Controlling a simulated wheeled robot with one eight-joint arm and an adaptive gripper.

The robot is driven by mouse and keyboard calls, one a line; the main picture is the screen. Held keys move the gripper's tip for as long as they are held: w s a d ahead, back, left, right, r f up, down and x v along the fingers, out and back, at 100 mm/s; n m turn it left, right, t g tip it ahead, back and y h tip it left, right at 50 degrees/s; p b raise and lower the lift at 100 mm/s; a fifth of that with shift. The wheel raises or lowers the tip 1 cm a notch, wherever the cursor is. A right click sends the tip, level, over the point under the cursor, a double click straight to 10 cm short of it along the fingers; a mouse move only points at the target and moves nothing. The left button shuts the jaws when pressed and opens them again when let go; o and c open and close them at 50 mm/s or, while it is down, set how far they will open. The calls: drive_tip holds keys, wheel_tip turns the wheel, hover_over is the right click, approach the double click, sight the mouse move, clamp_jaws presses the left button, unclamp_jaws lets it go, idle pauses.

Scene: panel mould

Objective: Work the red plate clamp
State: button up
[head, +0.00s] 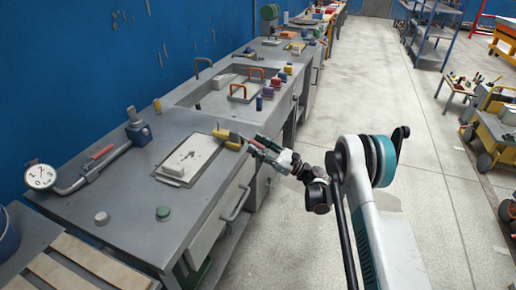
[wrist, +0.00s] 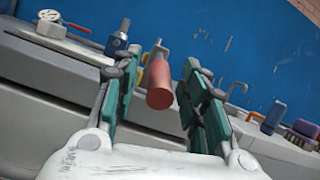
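The plate clamp's red handle (wrist: 158,82) stands between my gripper's two green fingers in the wrist view, with a gap visible on either side. In the head view my gripper (head: 262,144) is at the front edge of the bench, beside yellow clamp blocks (head: 230,139) at the corner of a pale mould plate (head: 190,158). My fingers partly hide the red handle there, so its exact angle is unclear.
A blue valve (head: 138,130) on a grey pipe with a red grip (head: 103,152) and a dial gauge (head: 40,176) stand left. Green (head: 163,213) and grey (head: 101,217) knobs sit on the front bench. Coloured blocks and orange handles lie farther back.

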drive_tip(key=shift+a, duration=0.15)
drive_tip(key=shift+c, duration=0.6)
clamp_jaws()
